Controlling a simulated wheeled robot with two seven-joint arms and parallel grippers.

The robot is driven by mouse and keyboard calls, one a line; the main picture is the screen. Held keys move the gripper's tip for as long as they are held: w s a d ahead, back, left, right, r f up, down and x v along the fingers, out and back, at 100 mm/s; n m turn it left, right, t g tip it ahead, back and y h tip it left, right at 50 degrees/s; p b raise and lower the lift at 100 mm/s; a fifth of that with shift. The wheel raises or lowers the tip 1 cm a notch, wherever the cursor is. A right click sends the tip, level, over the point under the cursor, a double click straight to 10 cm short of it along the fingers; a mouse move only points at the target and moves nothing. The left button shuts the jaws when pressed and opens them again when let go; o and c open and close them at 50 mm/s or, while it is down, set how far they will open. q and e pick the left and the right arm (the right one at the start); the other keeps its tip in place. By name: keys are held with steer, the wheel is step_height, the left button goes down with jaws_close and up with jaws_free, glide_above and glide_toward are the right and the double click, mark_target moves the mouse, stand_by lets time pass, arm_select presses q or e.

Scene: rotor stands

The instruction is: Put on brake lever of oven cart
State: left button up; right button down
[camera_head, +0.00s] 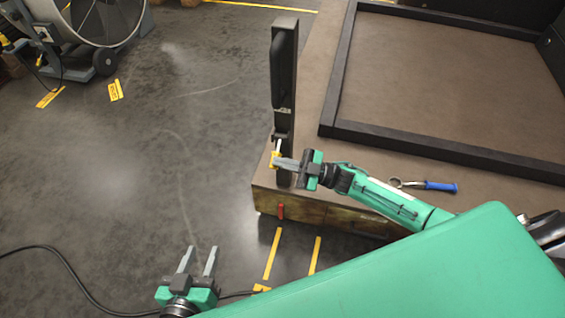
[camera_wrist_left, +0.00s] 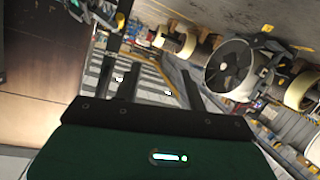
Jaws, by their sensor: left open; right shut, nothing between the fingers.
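The cart (camera_head: 410,100) has a brown top and a black upright post (camera_head: 284,65) at its near left corner.
A blue-handled tool (camera_head: 425,185) lies on the cart top by a raised black frame (camera_head: 420,146). A red tab (camera_head: 281,211) is on the cart's front side. A large fan (camera_head: 100,20) stands at the back left. A black cable (camera_head: 70,265) crosses the floor, which is otherwise mostly clear.

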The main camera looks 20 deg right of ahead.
arm_select(q)
steer(key=shift+w+a+r+t, duration=0.2)
steer(key=shift+w+r+t, duration=0.35)
steer(key=shift+r, duration=0.2)
steer(key=shift+w+a+r+t, duration=0.15)
steer(key=shift+w+r+t, duration=0.35)
steer(key=shift+r, duration=0.25)
arm_select(e)
steer(key=shift+f+n, duration=0.25)
steer(key=shift+n, duration=0.35)
